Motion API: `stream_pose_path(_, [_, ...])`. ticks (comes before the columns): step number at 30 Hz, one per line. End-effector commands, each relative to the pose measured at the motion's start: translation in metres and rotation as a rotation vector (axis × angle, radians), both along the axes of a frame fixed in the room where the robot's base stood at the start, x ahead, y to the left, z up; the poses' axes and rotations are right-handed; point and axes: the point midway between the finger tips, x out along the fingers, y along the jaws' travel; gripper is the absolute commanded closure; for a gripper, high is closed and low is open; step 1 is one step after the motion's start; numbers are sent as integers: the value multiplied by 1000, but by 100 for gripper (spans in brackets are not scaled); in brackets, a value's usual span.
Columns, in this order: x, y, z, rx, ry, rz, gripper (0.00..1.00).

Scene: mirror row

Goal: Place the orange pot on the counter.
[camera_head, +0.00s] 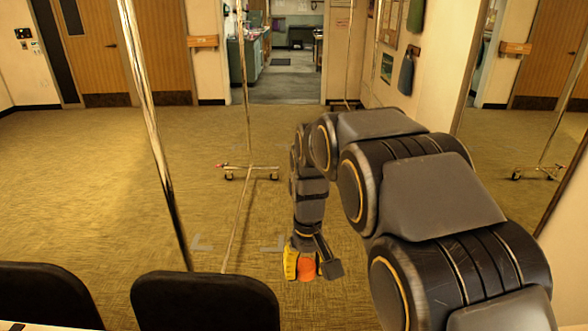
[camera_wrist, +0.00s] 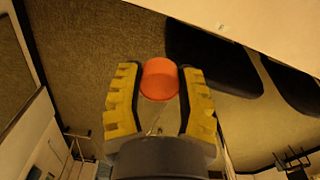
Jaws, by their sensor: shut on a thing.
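The orange pot (camera_head: 306,269) is between the fingers of my gripper (camera_head: 305,264), low in the middle of the head view, with carpet behind it. In the wrist view the pot (camera_wrist: 160,79) is held near the fingertips, between two yellow ribbed fingers. Its far side and underside are hidden. A pale flat surface (camera_wrist: 265,22) with a straight edge crosses the top right of the wrist view, apart from the pot. I cannot tell whether it is the counter.
Two black chair backs (camera_head: 205,301) (camera_head: 45,296) stand at the lower left. A shiny metal pole (camera_head: 150,125) and a wheeled rack (camera_head: 248,172) stand left of my arm. A large mirror (camera_head: 520,110) is on the right. Open carpet (camera_head: 90,190) lies left.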

Motion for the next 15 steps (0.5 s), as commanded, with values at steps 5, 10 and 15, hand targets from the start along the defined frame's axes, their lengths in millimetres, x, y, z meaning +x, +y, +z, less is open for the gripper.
stream_pose_path(5, [17,-58,22,0,-2,-156,94])
stream_pose_path(10, [20,-79,30,-1,1,-212,94])
stream_pose_path(15, [20,-83,32,-2,1,-220,94])
